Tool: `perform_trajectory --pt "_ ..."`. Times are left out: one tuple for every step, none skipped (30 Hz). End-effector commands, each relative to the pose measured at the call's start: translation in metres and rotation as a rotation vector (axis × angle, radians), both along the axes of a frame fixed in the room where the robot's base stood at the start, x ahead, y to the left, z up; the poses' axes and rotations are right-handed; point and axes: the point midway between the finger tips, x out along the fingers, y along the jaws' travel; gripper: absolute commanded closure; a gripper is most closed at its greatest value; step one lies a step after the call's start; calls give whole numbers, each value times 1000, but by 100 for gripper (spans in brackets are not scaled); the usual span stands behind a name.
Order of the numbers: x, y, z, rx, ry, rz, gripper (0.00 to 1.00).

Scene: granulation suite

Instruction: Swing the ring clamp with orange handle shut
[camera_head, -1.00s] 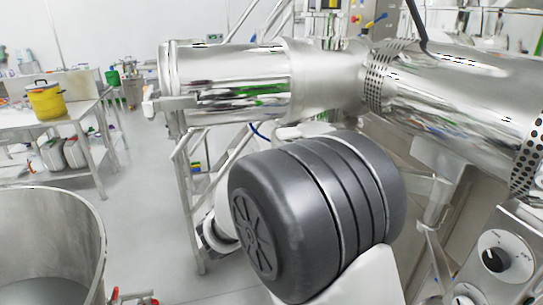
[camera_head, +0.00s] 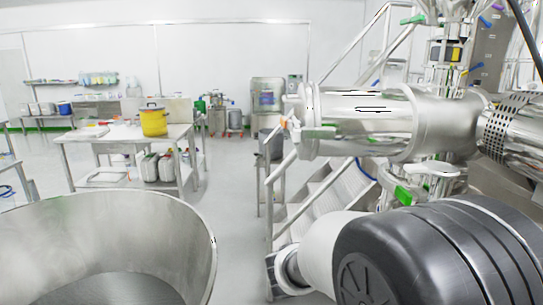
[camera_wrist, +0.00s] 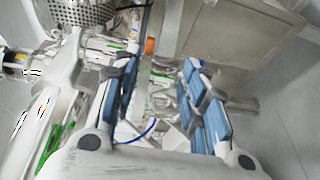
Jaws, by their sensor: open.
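A horizontal polished steel cylinder (camera_head: 365,115) ends at the left in a flange, with the ring clamp (camera_head: 303,120) at that end. A small orange handle (camera_head: 283,123) sits at the clamp's left side. How far the clamp stands open is too small to tell. In the wrist view an orange piece, likely the handle (camera_wrist: 150,46), shows beyond my gripper (camera_wrist: 165,55), between its fingers in the picture and apart from them. My gripper is open and empty, with blue pads on both fingers. In the head view my dark arm joint fills the lower right and the gripper cannot be made out.
A large open steel vessel (camera_head: 190,240) stands at the lower left. Steel steps with rails (camera_head: 285,185) stand below the cylinder. A table (camera_head: 110,138) with a yellow pot (camera_head: 153,121) is farther back. The floor (camera_head: 228,190) between them is clear.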

Motion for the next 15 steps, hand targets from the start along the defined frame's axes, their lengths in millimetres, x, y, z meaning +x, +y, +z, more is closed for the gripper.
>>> perform_trajectory --pt "-14 -9 1 38 12 -34 60" --pt "-22 -13 1 61 21 -53 60" --pt "-32 -17 0 93 33 -76 60" --pt "-41 -20 -1 119 43 -92 60" --pt "-49 -23 -2 146 53 -109 60" --pt "-61 -26 -4 184 65 -131 60" --pt "-70 -28 -6 217 73 -146 60" --pt "-80 -30 -8 249 83 -163 60" --pt "-93 -32 -11 298 95 -184 60" --pt "-105 -33 -13 339 103 -199 60" --pt "-116 -33 -16 384 110 -214 60" --pt "-132 -31 -21 450 121 -233 60" --pt "-145 -30 -24 505 127 -243 60" --pt "-159 -26 -29 565 133 -254 60" --pt "-176 -20 -35 652 138 -261 60"
